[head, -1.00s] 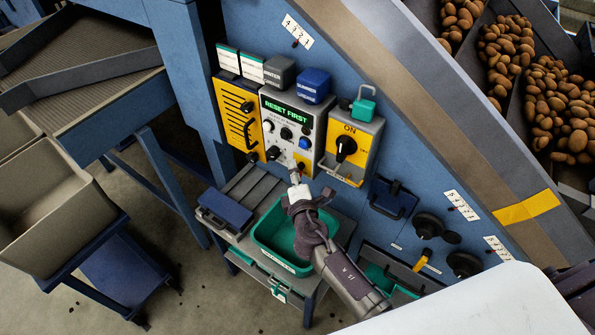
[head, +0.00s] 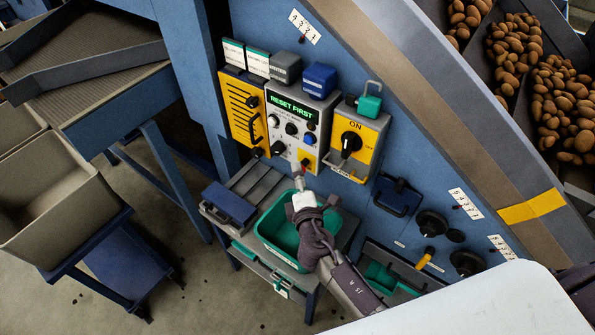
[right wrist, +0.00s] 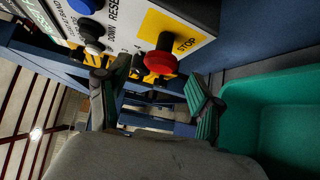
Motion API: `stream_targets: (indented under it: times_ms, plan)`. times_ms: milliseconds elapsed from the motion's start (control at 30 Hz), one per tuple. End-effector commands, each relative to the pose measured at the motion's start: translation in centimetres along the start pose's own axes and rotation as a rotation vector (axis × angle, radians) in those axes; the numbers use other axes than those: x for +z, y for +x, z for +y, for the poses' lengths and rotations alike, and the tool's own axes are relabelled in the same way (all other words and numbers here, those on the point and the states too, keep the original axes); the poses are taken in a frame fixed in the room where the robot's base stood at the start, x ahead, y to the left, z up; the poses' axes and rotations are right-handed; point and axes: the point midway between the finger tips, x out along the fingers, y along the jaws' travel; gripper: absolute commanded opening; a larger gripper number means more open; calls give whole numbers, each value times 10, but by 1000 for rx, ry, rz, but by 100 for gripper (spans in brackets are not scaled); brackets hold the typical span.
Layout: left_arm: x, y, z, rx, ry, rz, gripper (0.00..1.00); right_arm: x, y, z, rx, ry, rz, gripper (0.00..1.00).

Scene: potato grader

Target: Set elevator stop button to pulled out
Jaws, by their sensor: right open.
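The red stop button (right wrist: 160,62) sits on a yellow plate marked STOP (right wrist: 178,35) in the right wrist view. In the head view the small yellow plate (head: 304,158) shows at the bottom of the white control panel (head: 297,125), whose display reads RESET FIRST. My right gripper (right wrist: 150,84) is open, with one finger on each side of the button's line in the right wrist view; the button appears just beyond the fingertips, and I see no clear contact. In the head view my right gripper (head: 299,176) is just below the panel. My left gripper is out of view.
A green bin (head: 268,228) stands below the panel, under my right gripper. A yellow switch box (head: 356,140) marked ON is to the panel's right, and a yellow slotted box (head: 241,108) is to its left. A blue case (head: 229,203) lies left of the bin.

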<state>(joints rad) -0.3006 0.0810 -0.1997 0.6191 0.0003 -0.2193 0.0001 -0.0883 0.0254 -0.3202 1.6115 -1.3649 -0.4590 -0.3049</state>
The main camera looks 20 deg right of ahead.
Motion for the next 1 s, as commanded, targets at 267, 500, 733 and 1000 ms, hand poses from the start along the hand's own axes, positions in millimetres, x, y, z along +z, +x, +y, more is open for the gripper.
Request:
stream_targets:
  times_ms: [267,500,733,1000]
  plan:
    - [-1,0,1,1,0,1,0,-1,-61,-2,-3,-1,2,66]
    - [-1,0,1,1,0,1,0,-1,-88,-1,-2,0,1,66]
    - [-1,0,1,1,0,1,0,-1,-90,0,-1,0,0,66]
    - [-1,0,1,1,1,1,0,-1,-90,0,-1,0,1,66]
